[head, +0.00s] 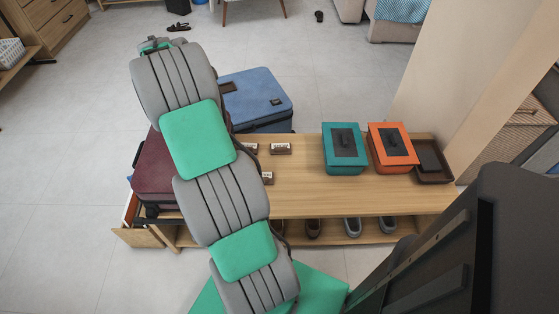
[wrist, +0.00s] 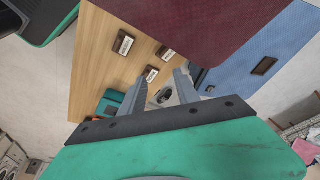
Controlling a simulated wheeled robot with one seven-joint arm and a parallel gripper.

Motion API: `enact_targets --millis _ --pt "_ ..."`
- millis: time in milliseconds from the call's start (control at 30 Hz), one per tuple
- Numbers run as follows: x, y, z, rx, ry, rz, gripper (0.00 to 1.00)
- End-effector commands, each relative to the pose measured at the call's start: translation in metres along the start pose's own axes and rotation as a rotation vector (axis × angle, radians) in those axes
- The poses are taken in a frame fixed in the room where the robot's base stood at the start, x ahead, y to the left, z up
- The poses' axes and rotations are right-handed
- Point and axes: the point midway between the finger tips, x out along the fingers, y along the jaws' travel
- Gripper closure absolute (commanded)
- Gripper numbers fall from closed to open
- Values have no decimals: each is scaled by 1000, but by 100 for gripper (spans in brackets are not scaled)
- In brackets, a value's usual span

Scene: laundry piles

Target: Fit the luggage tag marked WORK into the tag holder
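Three small brown tags with white labels lie on the wooden bench: one (head: 281,148) right, one (head: 249,147) left partly behind my arm, one (head: 267,177) nearer. They also show in the wrist view, as a large tag (wrist: 123,42), another tag (wrist: 166,53) and a third tag (wrist: 150,74). I cannot read which is marked WORK. A brown framed rectangle (wrist: 264,65) on the blue suitcase (wrist: 235,90) looks like the tag holder and seems empty. My gripper (wrist: 161,82) is open, fingers apart, with no tag visible between them. My arm hides it in the head view.
A maroon suitcase (head: 154,172) stands at the bench's left end, near my gripper in the wrist view. A teal box (head: 344,165), an orange box (head: 394,158) and a dark tray (head: 436,178) occupy the bench's right. Shoes (head: 353,226) sit underneath.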

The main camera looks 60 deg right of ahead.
Motion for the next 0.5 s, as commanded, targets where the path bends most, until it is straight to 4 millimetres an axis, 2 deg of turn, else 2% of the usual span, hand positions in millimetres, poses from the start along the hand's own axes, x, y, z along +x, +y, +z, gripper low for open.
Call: enact_targets --millis 33,100,200,300,500 --pt "70 6 -25 164 9 62 62" --pt "130 21 -57 373 31 125 62" --pt "193 45 -87 597 62 191 62" --pt "224 61 -101 718 81 225 62" --pt "251 72 -104 756 87 238 62"
